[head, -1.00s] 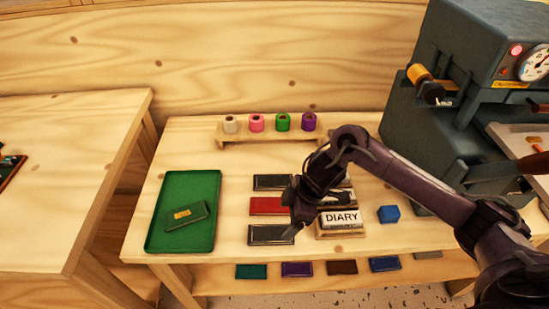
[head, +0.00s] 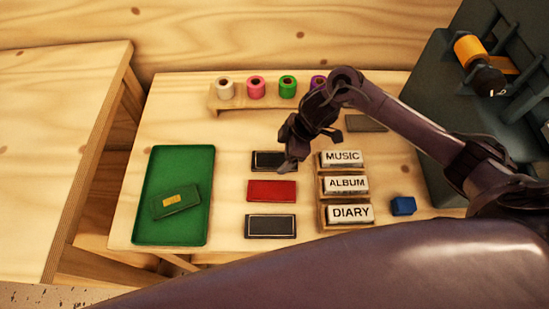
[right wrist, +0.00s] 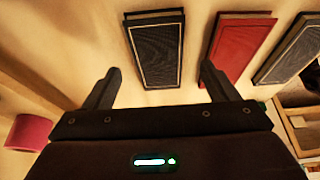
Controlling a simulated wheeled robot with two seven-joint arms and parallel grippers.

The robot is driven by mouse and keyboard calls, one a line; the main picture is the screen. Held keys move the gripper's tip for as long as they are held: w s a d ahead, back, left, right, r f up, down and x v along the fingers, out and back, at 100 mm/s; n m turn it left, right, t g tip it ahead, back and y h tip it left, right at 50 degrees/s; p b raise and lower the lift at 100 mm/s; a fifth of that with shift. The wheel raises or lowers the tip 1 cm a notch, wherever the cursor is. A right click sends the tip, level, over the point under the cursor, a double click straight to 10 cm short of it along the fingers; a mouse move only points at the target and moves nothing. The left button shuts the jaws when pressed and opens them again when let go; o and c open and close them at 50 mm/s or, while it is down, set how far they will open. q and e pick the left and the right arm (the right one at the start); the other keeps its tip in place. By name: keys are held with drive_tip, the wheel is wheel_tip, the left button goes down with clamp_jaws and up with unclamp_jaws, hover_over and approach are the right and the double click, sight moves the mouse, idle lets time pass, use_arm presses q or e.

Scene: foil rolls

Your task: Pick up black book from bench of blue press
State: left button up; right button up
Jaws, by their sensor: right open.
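Two black books lie flat on the wooden bench with a red book (head: 272,190) between them. The rear black book (head: 264,160) is partly hidden by my right gripper (head: 291,162) in the head view; the front black book (head: 270,226) is in full view. In the right wrist view, the rear black book (right wrist: 155,48) lies ahead of the open, empty fingers (right wrist: 161,70), roughly between their tips. The red book (right wrist: 240,45) and the other black book (right wrist: 292,52) are to its right. I cannot tell the gripper's exact height. My left gripper is not in view.
A green tray (head: 136,205) holding a green book (head: 177,202) is at the left. MUSIC, ALBUM and DIARY blocks (head: 343,185) and a blue cube (head: 403,206) are at the right. Foil rolls stand on a rack (head: 240,103) behind. The dark press (head: 436,150) is at right.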

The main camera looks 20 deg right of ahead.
sight(277, 160)
drive_tip(key=shift+x, duration=1.55)
drive_tip(key=shift+w, duration=0.1)
drive_tip(key=shift+c, duration=0.4)
drive_tip(key=c, duration=1)
drive_tip(key=shift+r, duration=0.2)
